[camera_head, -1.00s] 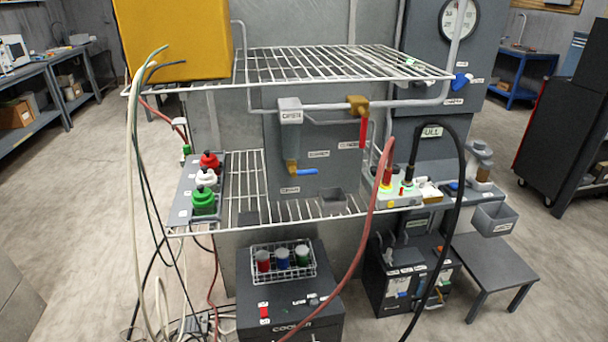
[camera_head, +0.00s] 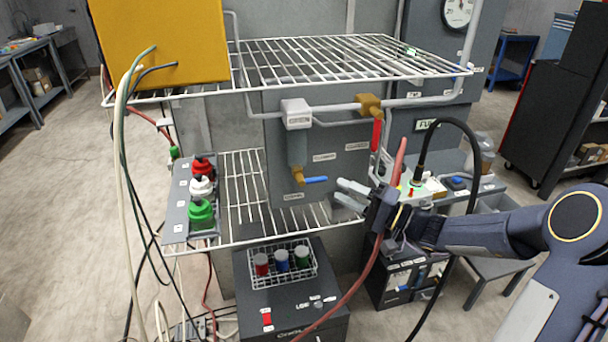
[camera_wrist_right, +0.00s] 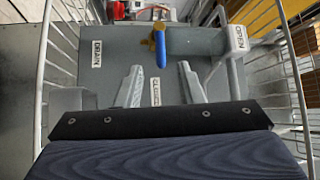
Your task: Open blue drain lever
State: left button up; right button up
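The blue drain lever (camera_head: 316,180) sits on a brass valve (camera_head: 298,175) under a grey pipe, pointing right across the panel. In the right wrist view the blue lever (camera_wrist_right: 160,51) lies ahead, roughly between the directions of the two fingers. My right gripper (camera_head: 340,191) comes in from the right, with its fingertips just right of the lever's end. In the right wrist view my right gripper (camera_wrist_right: 160,74) is open, with nothing between its fingers. The panel carries DRAIN, CLOSED and OPEN labels. My left gripper is not in view.
A red-handled valve (camera_head: 377,135) is above right of the lever. A wire shelf (camera_head: 330,62) overhangs the area. A red hose (camera_head: 372,255) and a black hose (camera_head: 468,165) run near my right arm. Green, white and red connectors (camera_head: 201,187) stand at left.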

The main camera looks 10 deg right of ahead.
aim_at(318, 180)
jog(key=p+x, duration=0.2)
jog(key=x, duration=0.5)
jog(key=shift+w+a, duration=0.2)
jog(key=shift+a, duration=0.1)
grip_shut()
